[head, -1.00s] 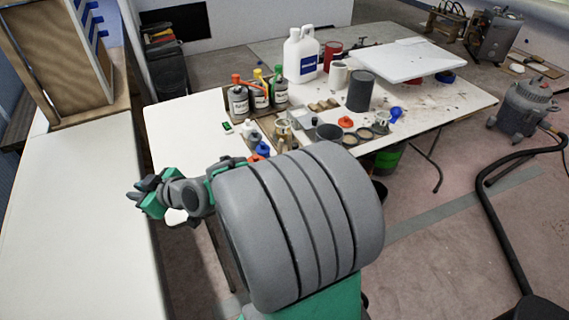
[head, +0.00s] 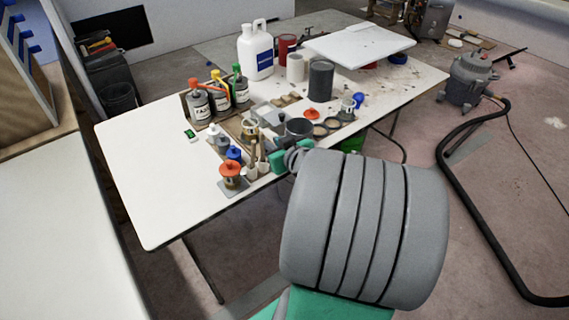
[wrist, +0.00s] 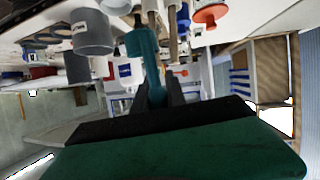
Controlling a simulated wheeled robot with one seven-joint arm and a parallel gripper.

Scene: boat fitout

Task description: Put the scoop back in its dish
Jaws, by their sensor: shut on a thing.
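In the wrist view my gripper (wrist: 160,94) has its dark fingers closed around the lower end of a teal, long-handled piece (wrist: 143,48), which looks like the scoop. Its far end points toward the things on the table. In the head view my gripper is largely hidden behind my own arm, at the table's near edge, with a teal part (head: 284,159) showing. I cannot tell for sure which container is the scoop's dish. A grey open pot (head: 299,128) and shallow round tins (head: 320,131) stand close beyond the gripper.
Bottles with orange, yellow and green tops (head: 220,98) stand in a tray. An orange-topped pot (head: 231,171) and a blue-topped one (head: 234,153) stand left of the gripper. A white jug (head: 256,52) and grey can (head: 320,80) stand behind. The table's left part (head: 150,180) is clear.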

